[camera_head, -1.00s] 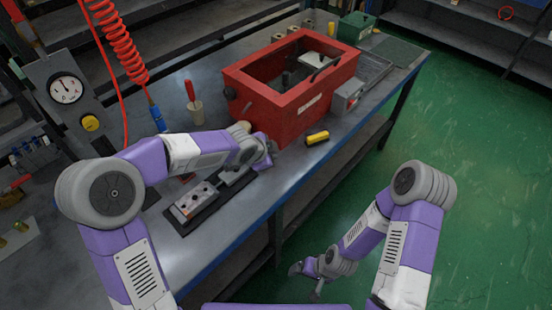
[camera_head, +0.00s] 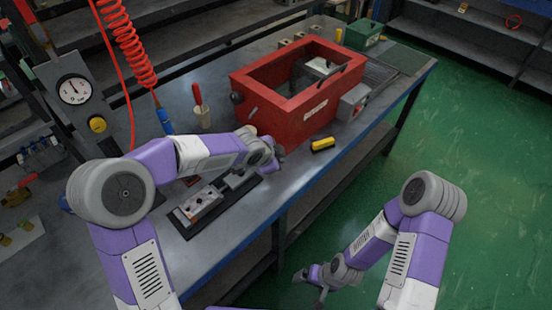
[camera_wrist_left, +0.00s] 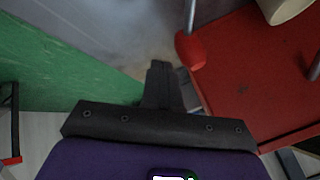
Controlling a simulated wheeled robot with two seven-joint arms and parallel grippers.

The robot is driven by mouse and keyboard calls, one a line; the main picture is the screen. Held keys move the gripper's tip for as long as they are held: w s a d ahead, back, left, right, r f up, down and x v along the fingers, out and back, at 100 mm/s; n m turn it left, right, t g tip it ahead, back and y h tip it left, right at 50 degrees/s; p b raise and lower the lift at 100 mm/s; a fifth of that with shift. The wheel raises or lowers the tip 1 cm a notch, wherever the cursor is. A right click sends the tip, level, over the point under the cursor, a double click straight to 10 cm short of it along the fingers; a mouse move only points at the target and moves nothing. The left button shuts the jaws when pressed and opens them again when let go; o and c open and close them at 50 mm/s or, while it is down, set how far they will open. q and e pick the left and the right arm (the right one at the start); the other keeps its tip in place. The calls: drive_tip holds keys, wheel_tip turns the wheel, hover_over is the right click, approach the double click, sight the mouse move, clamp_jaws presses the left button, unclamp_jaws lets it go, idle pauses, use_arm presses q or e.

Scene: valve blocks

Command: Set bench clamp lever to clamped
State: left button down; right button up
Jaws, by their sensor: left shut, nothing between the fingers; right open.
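My left gripper (camera_head: 275,160) is at the near left corner of the red open-topped box (camera_head: 290,112), above the bench. In the left wrist view its dark fingers (camera_wrist_left: 160,78) are shut with nothing between them. A metal rod with a red knob (camera_wrist_left: 190,48) is just beyond and to the right of the fingertips, apart from them; it may be the clamp lever, but I cannot tell. I cannot pick out the lever in the head view, where my left gripper covers part of the bench. My right gripper (camera_head: 313,277) is open and empty, low beside the bench.
A dark plate with a grey block (camera_head: 203,204) lies on the bench (camera_head: 285,185) near my left forearm. A yellow and black piece (camera_head: 323,144) lies before the red box. A cup with a red-handled tool (camera_head: 200,108) stands behind. Green floor (camera_head: 440,150) is open at right.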

use_arm(q)
drive_tip(key=shift+s+d+f+b, duration=0.25)
drive_tip(key=shift+s+d+b, duration=0.7)
drive_tip(key=shift+d+b, duration=0.1)
drive_tip(key=s+d+r+p, duration=0.1)
drive_tip(key=s+r+p, duration=0.2)
drive_tip(key=s+r, duration=0.3)
wheel_tip(320, 180, up, 2)
drive_tip(key=shift+s+r, duration=0.25)
use_arm(e)
drive_tip(key=shift+s+r, duration=0.25)
drive_tip(key=shift+s, duration=0.1)
